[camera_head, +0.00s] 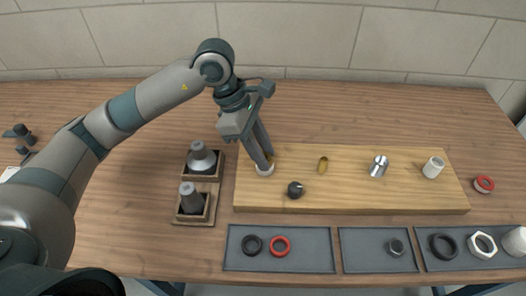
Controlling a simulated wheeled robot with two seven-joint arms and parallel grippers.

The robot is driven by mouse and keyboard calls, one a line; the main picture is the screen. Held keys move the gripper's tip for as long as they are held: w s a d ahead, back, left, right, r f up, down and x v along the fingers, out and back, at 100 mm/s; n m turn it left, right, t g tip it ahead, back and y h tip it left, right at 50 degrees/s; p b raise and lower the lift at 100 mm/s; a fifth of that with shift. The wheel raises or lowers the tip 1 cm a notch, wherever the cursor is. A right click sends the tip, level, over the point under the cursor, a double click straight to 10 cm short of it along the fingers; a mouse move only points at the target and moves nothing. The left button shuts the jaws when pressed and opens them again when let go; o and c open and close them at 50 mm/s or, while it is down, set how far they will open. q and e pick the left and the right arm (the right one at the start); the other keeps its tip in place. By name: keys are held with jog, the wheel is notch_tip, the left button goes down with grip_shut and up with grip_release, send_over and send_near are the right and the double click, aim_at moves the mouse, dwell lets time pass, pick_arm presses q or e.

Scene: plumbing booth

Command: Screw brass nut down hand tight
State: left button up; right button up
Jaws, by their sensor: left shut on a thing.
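My left gripper (267,161) reaches down over the left end of a wooden board. It is shut on the brass nut (270,155), of which only a little brass colour shows between the fingers. Below the fingertips is a pale round fitting (265,170) on the board; the nut appears to sit at its top, but the fingers hide the contact. I cannot tell how far down the nut sits. My right gripper is not in view.
The wooden board (400,200) also carries a black knob (295,189), a brass piece (323,164), a chrome piece (379,166) and a white cylinder (433,167). Grey trays (310,262) with rings lie in front. Two grey fittings (201,158) stand in wooden holders left.

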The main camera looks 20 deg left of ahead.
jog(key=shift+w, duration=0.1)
pick_arm(q)
jog(key=shift+m, duration=0.3)
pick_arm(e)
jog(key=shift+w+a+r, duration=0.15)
pick_arm(q)
jog(key=shift+b, duration=0.5)
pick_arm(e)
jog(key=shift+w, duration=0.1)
pick_arm(q)
jog(key=shift+m+g, duration=0.3)
jog(key=shift+m, duration=0.1)
jog(key=shift+b, duration=0.3)
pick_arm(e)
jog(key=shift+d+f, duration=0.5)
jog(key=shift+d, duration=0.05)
pick_arm(q)
jog(key=shift+m, duration=0.4)
jog(key=shift+b, duration=0.35)
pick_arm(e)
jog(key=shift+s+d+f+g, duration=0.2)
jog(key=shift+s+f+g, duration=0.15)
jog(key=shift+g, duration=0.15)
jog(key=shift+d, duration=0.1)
